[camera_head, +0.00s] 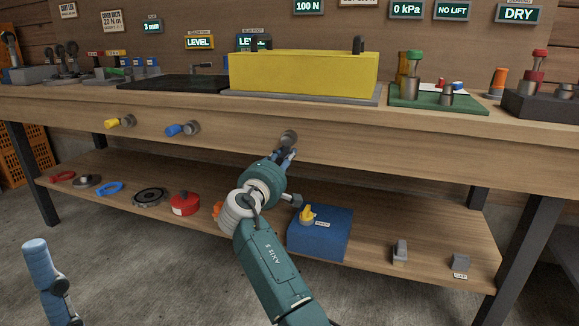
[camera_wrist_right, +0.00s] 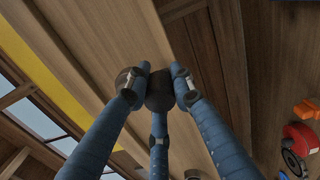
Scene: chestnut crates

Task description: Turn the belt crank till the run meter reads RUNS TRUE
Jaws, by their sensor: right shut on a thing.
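The crank has a grey round hub (camera_head: 289,137) on the front board of the bench. My right gripper (camera_head: 286,153) reaches up to it from below and is shut on a dark round knob (camera_wrist_right: 158,92), which I take to be the crank's. In the right wrist view the blue fingers of the gripper (camera_wrist_right: 159,88) close around this knob. A blue part of my left gripper (camera_head: 36,252) shows at the lower left, away from the bench; its opening cannot be made out. I see no meter reading RUNS TRUE; the run meter cannot be picked out.
A yellow knob (camera_head: 120,122) and a blue knob (camera_head: 183,129) stick out of the bench front to the left. A long yellow block (camera_head: 303,72) stands on top. Displays line the wall.

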